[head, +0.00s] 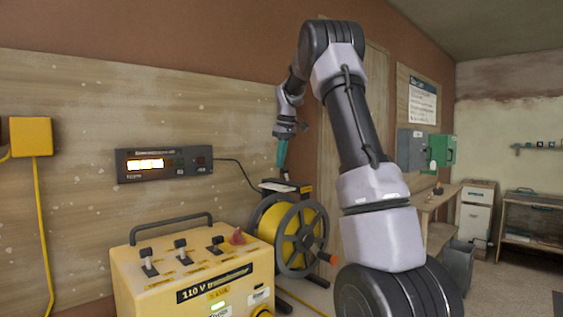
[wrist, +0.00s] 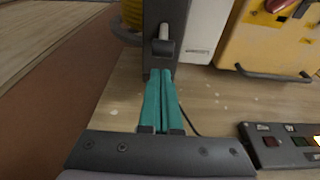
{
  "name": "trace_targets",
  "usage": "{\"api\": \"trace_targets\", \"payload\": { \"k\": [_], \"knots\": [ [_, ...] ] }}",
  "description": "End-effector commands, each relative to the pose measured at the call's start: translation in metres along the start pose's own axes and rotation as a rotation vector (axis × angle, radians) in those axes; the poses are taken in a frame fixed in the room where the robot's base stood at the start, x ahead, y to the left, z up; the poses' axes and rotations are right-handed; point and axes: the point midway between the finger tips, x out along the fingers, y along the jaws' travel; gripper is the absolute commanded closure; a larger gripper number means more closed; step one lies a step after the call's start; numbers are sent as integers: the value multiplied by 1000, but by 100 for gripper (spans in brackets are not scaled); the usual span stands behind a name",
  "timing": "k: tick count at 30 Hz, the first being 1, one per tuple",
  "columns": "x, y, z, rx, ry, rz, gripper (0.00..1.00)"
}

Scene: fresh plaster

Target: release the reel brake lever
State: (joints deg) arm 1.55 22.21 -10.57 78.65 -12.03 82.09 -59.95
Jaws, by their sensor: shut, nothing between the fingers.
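The brake lever (wrist: 164,32), a short pale stick, projects from a dark block on that bracket. In the head view the lever is too small and too close to my fingertips to make out. My gripper (head: 282,166) points down above the bracket, its teal fingers together and empty. In the wrist view the fingertips (wrist: 160,73) are just below the lever's block; contact is unclear.
The yellow power box (head: 190,270) with switches and a top handle stands left of the reel. A display unit (head: 164,163) hangs on the wooden wall panel, its cable running toward the reel. A workbench (head: 440,200) and a grey bin (head: 458,262) stand farther right.

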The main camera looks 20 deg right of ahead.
Motion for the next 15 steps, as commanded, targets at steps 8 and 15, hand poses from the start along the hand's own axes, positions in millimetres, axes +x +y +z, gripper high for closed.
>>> {"api": "trace_targets", "payload": {
  "k": [8, 15],
  "knots": [
    [2, 0, 7, 0, 0, 0, 100],
    [1, 0, 7, 0, 0, 0, 100]
  ]
}}
